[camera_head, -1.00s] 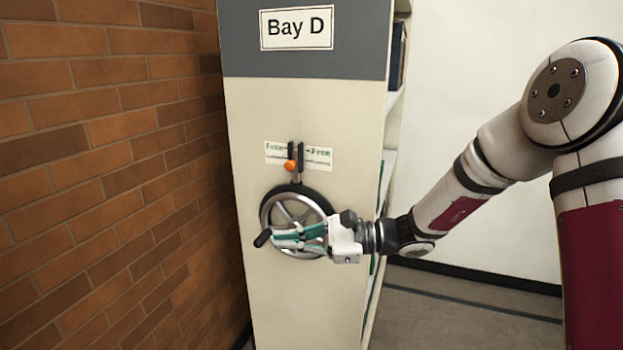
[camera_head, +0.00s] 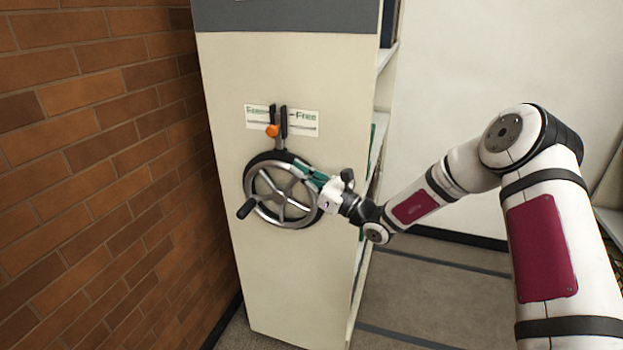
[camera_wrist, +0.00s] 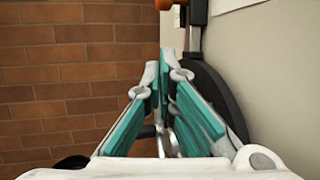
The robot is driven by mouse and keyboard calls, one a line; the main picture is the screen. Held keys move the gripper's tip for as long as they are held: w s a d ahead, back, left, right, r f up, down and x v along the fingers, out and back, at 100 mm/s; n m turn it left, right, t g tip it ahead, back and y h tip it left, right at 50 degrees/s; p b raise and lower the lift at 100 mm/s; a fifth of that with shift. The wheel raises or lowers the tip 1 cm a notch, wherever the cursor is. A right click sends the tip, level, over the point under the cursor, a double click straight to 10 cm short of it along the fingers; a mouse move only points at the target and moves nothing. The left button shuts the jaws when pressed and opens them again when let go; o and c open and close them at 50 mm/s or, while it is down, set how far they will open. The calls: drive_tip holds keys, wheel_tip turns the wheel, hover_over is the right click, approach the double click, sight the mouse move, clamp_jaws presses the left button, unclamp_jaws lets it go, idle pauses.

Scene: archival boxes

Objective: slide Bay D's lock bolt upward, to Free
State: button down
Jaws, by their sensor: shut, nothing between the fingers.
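Bay D's lock bolt has an orange knob (camera_head: 272,131) that sits low in a dark upright guide (camera_head: 284,120) on the cream end panel. A green-lettered Free label (camera_head: 304,117) is beside the guide. My gripper (camera_head: 298,164) is shut and empty in front of the upper right of the handwheel, below and right of the knob, apart from it. In the wrist view the shut fingertips (camera_wrist: 164,72) point forward, and the knob (camera_wrist: 165,4) shows only at the top edge. The wrist view cuts off the guide's upper part.
The spoked handwheel (camera_head: 250,186) is right below the bolt, with a dark crank handle (camera_head: 246,209) sticking out at its lower left. A brick wall (camera_head: 90,180) stands close on the left. Open shelves are along the panel's right side. Floor (camera_head: 420,290) shows at the right.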

sight(281, 151)
drive_tip(key=x, duration=0.3)
drive_tip(key=shift+w+a+r, duration=0.1)
drive_tip(key=shift+a, duration=0.15)
drive_tip(key=shift+w+a+r, duration=0.2)
drive_tip(key=shift+a+r, duration=0.05)
drive_tip(key=shift+r, duration=0.35)
drive_tip(key=shift+w+a+r, duration=0.15)
drive_tip(key=shift+a+r, duration=0.15)
drive_tip(key=shift+r, duration=0.3)
drive_tip(key=shift+w+a+r, duration=0.2)
drive_tip(key=shift+a+r, duration=0.05)
drive_tip(key=shift+r, duration=0.35)
